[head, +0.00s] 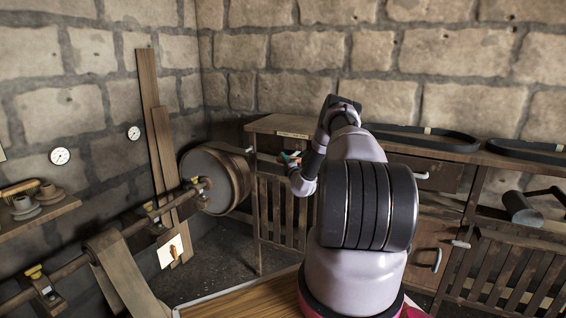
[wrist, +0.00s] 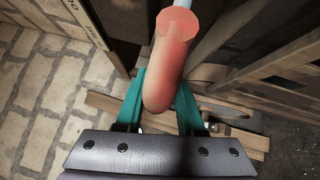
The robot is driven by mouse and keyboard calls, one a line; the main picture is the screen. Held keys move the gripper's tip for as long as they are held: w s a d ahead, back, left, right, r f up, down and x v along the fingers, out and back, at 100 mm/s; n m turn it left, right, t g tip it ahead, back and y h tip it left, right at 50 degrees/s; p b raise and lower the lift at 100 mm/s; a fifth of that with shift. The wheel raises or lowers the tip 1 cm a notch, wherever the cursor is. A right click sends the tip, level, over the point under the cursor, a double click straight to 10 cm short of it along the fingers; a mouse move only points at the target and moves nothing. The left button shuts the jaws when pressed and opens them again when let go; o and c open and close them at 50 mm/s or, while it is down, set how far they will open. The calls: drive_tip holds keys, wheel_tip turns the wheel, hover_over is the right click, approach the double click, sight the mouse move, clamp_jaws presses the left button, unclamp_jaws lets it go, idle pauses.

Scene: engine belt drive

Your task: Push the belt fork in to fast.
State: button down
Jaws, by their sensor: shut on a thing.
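A red rounded handle (wrist: 172,60) on a pale rod fills the middle of the wrist view; I take it as the belt fork's handle. My gripper (wrist: 160,98) has its teal fingers on either side of it and is shut on it. In the head view my gripper (head: 289,158) is small, at the left front of the wooden bench, with a bit of red at its fingers. The rest of the fork is mostly hidden, and its position along its travel cannot be told. A lettered strip (head: 293,134) lies on the bench edge above.
A wide drum pulley (head: 215,180) on a shaft stands left of the gripper, and a brown belt (head: 128,270) hangs nearer. The wooden bench (head: 268,123) with slatted sides runs along the back wall. A dark belt loop (head: 425,137) lies on it. A hammer (head: 522,208) is at right.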

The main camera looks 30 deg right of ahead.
drive_tip(key=c, duration=0.7)
unclamp_jaws()
drive_tip(key=shift+w+d+r, duration=0.1)
drive_tip(key=shift+w+r, duration=0.2)
drive_tip(key=shift+r, duration=0.3)
drive_tip(key=shift+f, duration=0.2)
drive_tip(key=shift+s+f, duration=0.15)
drive_tip(key=shift+s, duration=0.1)
drive_tip(key=s, duration=0.3)
drive_tip(key=s+f, duration=0.1)
drive_tip(key=s, duration=0.3)
drive_tip(key=s+a, duration=0.1)
drive_tip(key=s, duration=0.2)
drive_tip(key=shift+s+a+f, duration=0.1)
drive_tip(key=shift+s+f, duration=0.1)
drive_tip(key=shift+f, duration=0.05)
